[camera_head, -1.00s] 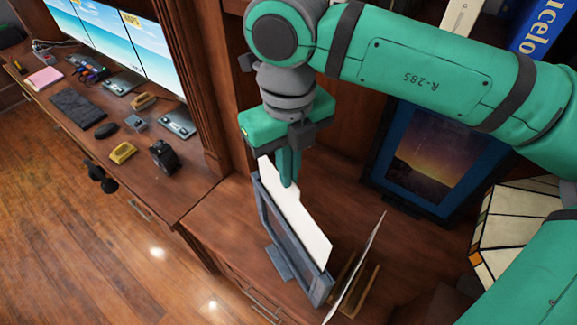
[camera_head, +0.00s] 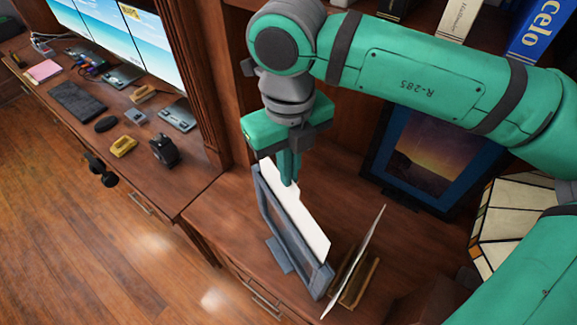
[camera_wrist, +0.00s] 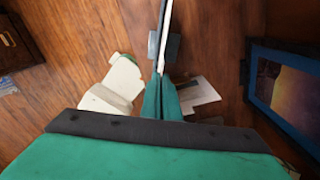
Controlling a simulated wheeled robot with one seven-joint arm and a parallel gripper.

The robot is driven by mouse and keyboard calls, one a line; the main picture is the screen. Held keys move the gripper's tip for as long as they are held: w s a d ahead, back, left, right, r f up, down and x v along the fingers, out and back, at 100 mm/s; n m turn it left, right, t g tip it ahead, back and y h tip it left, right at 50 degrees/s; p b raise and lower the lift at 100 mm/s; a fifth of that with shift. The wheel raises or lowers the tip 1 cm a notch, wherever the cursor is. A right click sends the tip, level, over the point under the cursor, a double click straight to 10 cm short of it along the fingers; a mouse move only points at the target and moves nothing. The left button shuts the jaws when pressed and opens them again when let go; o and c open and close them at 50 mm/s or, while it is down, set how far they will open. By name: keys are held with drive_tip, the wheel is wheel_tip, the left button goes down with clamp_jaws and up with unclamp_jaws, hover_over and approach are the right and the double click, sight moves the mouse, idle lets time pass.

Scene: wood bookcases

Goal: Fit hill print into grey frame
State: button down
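The grey frame (camera_head: 267,212) stands upright on its foot on the wooden counter, near its front edge. My gripper (camera_head: 289,182) is shut on the top part of a pale print (camera_head: 303,226), presumably the hill print; its picture side is hidden. The print stands upright against the right-hand side of the grey frame, nearly parallel to it, its upper edge close to the frame's top. I cannot tell whether it is seated in the frame. The wrist view shows the print (camera_wrist: 167,38) edge-on beside the frame, below my gripper (camera_wrist: 161,82).
A second thin card (camera_head: 362,258) leans in a wooden holder (camera_head: 361,283) just right of the frame. A blue frame with a sunset picture (camera_head: 428,160) stands behind, with a stained-glass lamp (camera_head: 500,225) at right. The desk (camera_head: 190,180) at left holds several items.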

hover_over(289, 203)
drive_tip(key=shift+w+f, duration=0.15)
drive_tip(key=shift+f, duration=1)
drive_tip(key=shift+w+f, duration=0.1)
drive_tip(key=shift+f, duration=1.05)
drive_tip(key=shift+s+f, duration=0.15)
drive_tip(key=shift+f, duration=3.4)
drive_tip(key=c, duration=2)
unclamp_jaws()
wheel_tip(289, 203, up, 11)
drive_tip(key=shift+f, duration=0.1)
